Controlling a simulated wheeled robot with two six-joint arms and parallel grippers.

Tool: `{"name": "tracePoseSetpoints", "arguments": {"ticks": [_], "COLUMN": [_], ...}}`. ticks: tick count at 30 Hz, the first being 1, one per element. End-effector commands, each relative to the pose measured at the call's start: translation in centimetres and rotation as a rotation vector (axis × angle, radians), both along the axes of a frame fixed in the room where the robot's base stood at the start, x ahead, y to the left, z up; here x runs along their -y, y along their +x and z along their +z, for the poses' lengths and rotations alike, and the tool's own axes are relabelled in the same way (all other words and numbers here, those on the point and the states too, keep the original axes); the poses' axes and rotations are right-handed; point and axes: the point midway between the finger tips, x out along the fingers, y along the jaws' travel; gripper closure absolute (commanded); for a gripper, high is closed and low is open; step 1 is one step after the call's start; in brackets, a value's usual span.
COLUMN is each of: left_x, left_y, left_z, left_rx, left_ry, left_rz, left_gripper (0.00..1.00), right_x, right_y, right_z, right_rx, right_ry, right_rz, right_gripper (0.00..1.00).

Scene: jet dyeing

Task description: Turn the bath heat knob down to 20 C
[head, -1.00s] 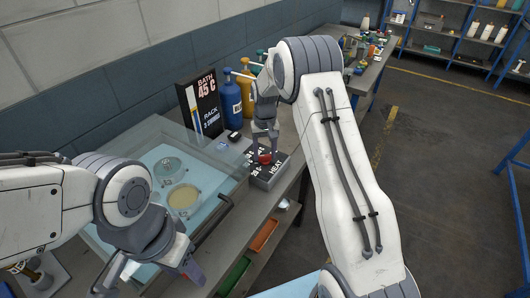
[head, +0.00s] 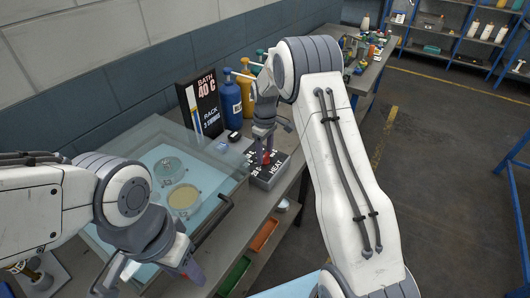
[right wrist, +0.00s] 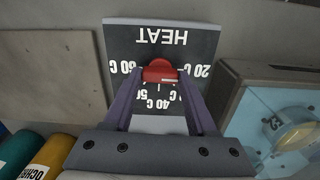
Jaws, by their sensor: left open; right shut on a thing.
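The red bath heat knob (right wrist: 160,71) sits on the dark HEAT panel (right wrist: 176,38), whose marks include 20 C, 40 C, 50 and 60 C. The panel also shows in the head view on the heat box (head: 268,181). My right gripper (right wrist: 160,76) is shut on the knob, with one finger on each side. In the head view my right gripper (head: 266,152) points down at the box. The display board (head: 201,107) reads BATH 40 C. My left gripper (head: 150,284) is open and empty at the lower left, in front of the bath.
The bath (head: 180,150) with a clear lid and two round dishes stands left of the heat box. Blue and yellow bottles (head: 231,100) stand behind the box. Orange and green bins (head: 263,235) sit below the bench.

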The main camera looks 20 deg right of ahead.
Motion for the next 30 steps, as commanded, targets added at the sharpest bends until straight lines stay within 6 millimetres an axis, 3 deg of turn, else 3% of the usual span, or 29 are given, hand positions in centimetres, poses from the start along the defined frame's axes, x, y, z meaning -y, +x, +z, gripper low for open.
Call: {"name": "tracePoseSetpoints", "arguments": {"ticks": [19,20,22,30], "left_x": [0.00,0.00,0.00,0.00], "left_y": [0.00,0.00,0.00,0.00], "left_z": [0.02,0.02,0.02,0.01], "left_rx": [0.000,0.000,0.000,0.000], "left_ry": [0.000,0.000,0.000,0.000], "left_rz": [0.000,0.000,0.000,0.000], "left_gripper": [0.50,0.50,0.50,0.50], "right_x": [0.01,0.00,0.01,0.00], "right_y": [0.18,0.19,0.18,0.07], "right_z": [0.20,0.20,0.20,0.08], "right_rx": [0.006,0.007,0.006,0.003], "right_ry": [0.000,-0.001,0.000,0.000], "right_rz": [0.057,0.057,0.057,0.055], "right_gripper": [0.98,0.39,0.12,0.12]}}
